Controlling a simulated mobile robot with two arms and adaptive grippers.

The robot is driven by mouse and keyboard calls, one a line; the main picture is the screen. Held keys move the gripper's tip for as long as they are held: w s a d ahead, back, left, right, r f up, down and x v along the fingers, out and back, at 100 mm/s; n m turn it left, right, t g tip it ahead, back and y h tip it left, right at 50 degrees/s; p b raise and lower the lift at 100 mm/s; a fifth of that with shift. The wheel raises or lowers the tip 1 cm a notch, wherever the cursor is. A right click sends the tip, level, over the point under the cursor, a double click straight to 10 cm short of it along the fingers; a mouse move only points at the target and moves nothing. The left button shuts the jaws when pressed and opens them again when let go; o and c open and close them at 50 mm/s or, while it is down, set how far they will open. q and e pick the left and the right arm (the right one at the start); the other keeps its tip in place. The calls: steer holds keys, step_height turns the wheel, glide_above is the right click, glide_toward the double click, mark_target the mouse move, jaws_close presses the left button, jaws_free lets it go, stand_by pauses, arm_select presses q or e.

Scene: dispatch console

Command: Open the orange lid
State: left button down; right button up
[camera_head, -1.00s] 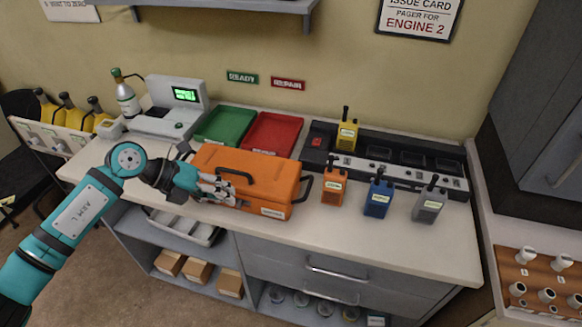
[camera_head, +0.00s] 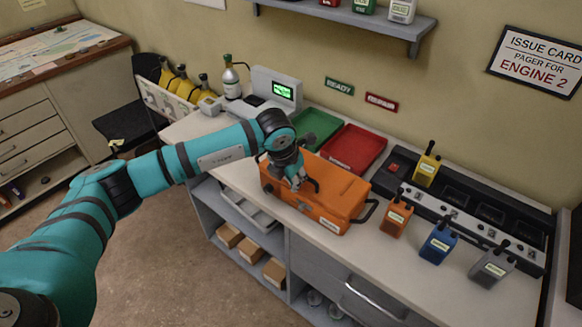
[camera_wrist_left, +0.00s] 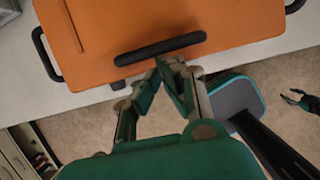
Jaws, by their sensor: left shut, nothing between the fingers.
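The orange case stands on the counter, and its orange lid (camera_head: 338,184) lies closed. A black handle (camera_head: 314,184) sits at the lid's front; in the left wrist view the black handle (camera_wrist_left: 160,48) crosses the lid's near edge, with the lid (camera_wrist_left: 150,25) behind it. My left gripper (camera_head: 298,183) is at the handle. In the left wrist view its fingertips (camera_wrist_left: 171,62) are together and empty, just at the handle's near side; I cannot tell whether they touch it.
Green (camera_head: 317,126) and red (camera_head: 355,148) trays lie behind the case. Orange (camera_head: 396,214), blue (camera_head: 438,242) and grey (camera_head: 491,265) radios stand to its right, before a black charger rack (camera_head: 475,207). A console with a green screen (camera_head: 277,92) stands at back left.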

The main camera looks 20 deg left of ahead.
arm_select(q)
steer(key=shift+w+f, duration=0.1)
steer(key=shift+f, duration=0.4)
arm_select(e)
steer(key=shift+d+r, duration=0.15)
steer(key=shift+d, duration=0.2)
arm_select(q)
steer(key=shift+r, duration=0.1)
arm_select(e)
steer(key=shift+a, duration=0.2)
